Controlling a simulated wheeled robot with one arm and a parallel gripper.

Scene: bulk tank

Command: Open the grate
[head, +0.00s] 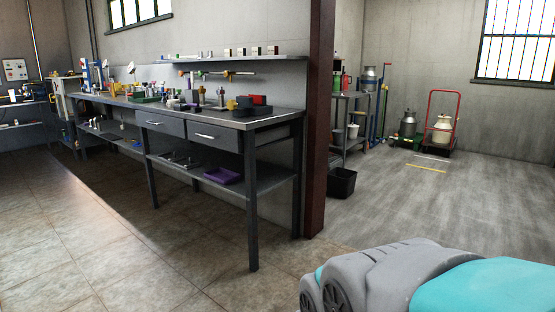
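I cannot make out a grate in the head view. On the grey floor of the back right room lie a thin pale strip (432,158) and a yellow strip (426,169); what they belong to is too small to tell. My gripper is not in view.
A long grey workbench (276,121) with drawers and many small items runs along the left wall. A dark red post (319,120) stands at its near end, beside a black bin (341,183). Milk cans and a red hand truck (431,106) stand far right. The right floor is mostly clear.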

